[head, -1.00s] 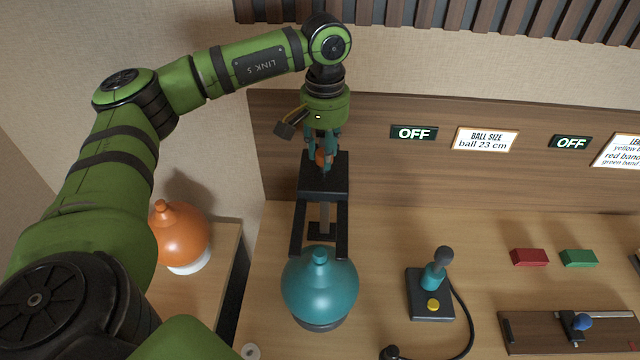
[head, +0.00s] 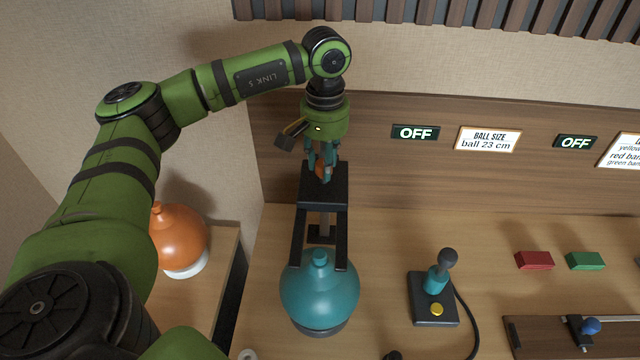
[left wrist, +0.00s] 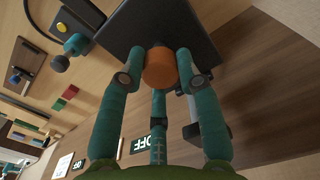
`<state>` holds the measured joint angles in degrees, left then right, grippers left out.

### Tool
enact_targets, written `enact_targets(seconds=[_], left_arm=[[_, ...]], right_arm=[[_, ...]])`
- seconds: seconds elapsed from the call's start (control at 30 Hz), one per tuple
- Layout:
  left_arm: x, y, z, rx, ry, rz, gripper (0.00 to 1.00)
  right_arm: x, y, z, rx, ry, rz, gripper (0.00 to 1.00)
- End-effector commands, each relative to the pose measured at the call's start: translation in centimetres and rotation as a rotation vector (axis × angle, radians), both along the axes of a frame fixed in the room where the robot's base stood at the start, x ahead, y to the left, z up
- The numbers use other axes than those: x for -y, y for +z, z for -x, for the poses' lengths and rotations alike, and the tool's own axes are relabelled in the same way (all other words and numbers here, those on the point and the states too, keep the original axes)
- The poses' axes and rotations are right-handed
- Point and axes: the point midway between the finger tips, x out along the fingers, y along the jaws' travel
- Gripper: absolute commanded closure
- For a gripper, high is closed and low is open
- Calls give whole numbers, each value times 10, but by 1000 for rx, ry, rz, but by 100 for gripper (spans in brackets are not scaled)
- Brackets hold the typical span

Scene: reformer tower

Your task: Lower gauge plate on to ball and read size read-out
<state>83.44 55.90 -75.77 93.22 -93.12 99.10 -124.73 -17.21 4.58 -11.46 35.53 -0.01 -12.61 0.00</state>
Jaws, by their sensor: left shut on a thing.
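The black gauge plate (head: 325,190) has two fork bars reaching forward on either side of the teal ball's neck. The teal ball (head: 320,290) stands on a dark base on the bench. My left gripper (head: 321,172) is above the plate, shut on its orange knob (left wrist: 160,69). I cannot tell whether the bars touch the ball. Two lit displays read OFF, one left (head: 416,132) and one right (head: 575,142) of the sign "BALL SIZE ball 23 cm" (head: 488,140). My right gripper is out of view.
An orange ball (head: 178,240) sits on a white ring on a lower side table at left. A joystick box (head: 433,302) with a yellow button and cable stands right of the teal ball. Red (head: 535,260) and green (head: 585,261) blocks lie further right.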

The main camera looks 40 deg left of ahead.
Motion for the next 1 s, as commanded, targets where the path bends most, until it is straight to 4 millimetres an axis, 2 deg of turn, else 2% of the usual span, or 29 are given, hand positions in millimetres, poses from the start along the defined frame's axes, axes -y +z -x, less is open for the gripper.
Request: enact_targets(seconds=[0.17,0.67,1.0], left_arm=[[-1,-2,-1,7,2,0,100],[-1,-27,-2,9,3,0,100],[-1,-27,-2,10,3,1,100]], right_arm=[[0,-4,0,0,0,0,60],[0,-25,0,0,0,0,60],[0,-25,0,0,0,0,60]])
